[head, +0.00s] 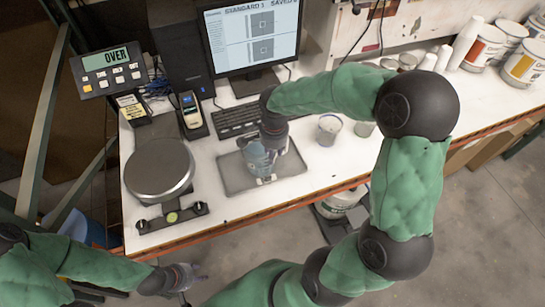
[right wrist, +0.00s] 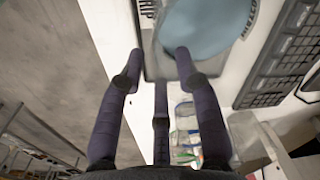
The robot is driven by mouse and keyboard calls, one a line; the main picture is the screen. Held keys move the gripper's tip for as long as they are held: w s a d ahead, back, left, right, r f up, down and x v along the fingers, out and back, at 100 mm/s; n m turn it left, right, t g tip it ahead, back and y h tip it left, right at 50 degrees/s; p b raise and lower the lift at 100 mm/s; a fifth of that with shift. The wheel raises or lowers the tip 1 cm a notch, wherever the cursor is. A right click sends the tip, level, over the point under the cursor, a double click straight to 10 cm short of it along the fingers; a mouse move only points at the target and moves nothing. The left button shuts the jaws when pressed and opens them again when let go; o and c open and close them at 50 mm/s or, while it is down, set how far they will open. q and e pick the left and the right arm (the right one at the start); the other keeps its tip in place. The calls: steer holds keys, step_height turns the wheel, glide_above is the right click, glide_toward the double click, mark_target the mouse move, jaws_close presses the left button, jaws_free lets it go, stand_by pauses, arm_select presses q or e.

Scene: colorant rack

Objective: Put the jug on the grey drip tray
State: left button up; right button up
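The clear jug with bluish contents (head: 257,158) stands upright on the grey drip tray (head: 233,178), near its middle. My right gripper (head: 279,143) is right beside the jug and partly hides it. In the right wrist view its fingers (right wrist: 155,72) are spread apart, with one tip overlapping the edge of the jug (right wrist: 205,28); whether it touches is unclear. A corner of the tray (right wrist: 156,45) shows there too. My left gripper (head: 188,280) is empty, its fingers apart, low in front of the table.
A round scale (head: 160,168) stands left of the tray. A keyboard (head: 238,119) and monitor (head: 252,35) are behind it. A small cup (head: 328,130) stands to the right. Paint cans (head: 524,63) stand at the far right. The table's front edge is close to the tray.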

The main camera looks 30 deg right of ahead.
step_height(320, 180, up, 7)
steer(key=shift+s+p, duration=0.2)
steer(key=shift+p, duration=0.2)
stand_by(2.1)
